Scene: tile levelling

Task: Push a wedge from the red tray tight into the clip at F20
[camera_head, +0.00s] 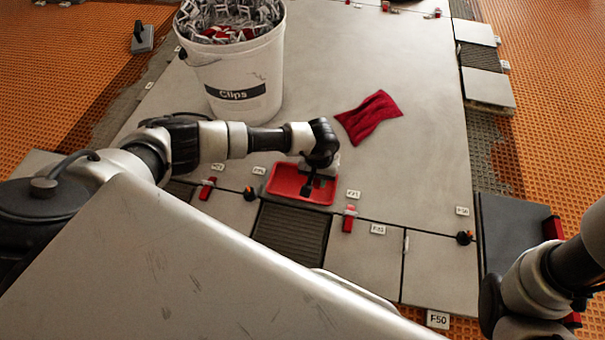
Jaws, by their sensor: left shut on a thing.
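The red tray (284,184) lies on the tiles near the middle of the head view. My left gripper (311,190) reaches down into its right part, with its dark fingers shut. What the fingers hold is hidden; I take it to be a wedge. Red pieces stand in the tile joints left (207,189) and right (349,219) of the tray. A thin pale clip (406,241) stands in a joint further right. The small joint labels are too small to read surely, so I cannot tell which clip is F20. My right arm shows at lower right; its gripper is out of view.
A white bucket (235,85) of clips stands behind my left forearm. A dark red cloth (369,117) lies on the large tile. A dark ribbed gap (291,234) lies in front of the tray.

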